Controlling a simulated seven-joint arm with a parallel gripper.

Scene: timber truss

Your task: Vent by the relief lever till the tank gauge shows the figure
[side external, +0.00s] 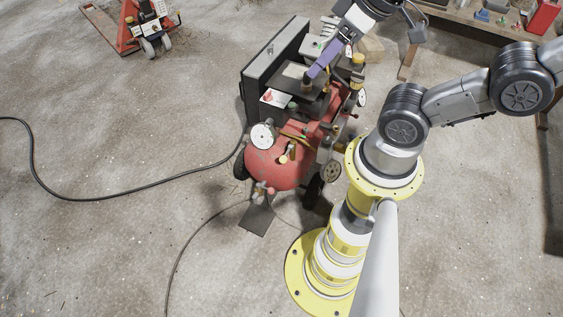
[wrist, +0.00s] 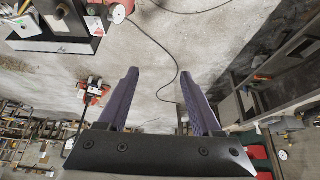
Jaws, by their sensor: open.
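The red compressor tank (side external: 278,168) stands on the floor in the middle of the side view. A round white gauge (side external: 262,135) is on its near left; its reading is too small to make out. Brass fittings (side external: 293,137) sit beside this gauge; I cannot tell which part is the relief lever. My gripper (side external: 311,75) has purple fingers and is over the compressor's dark top housing; I cannot tell whether it touches. In the wrist view my gripper (wrist: 159,72) is open and empty, with floor between its fingers.
More round dials (side external: 333,172) are on the compressor's right side. A dark upright panel (side external: 272,62) stands behind it. A black hose (side external: 110,197) crosses the floor at left. A red pallet truck (side external: 130,27) and a workbench (side external: 480,20) are at the back. The left floor is mostly clear.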

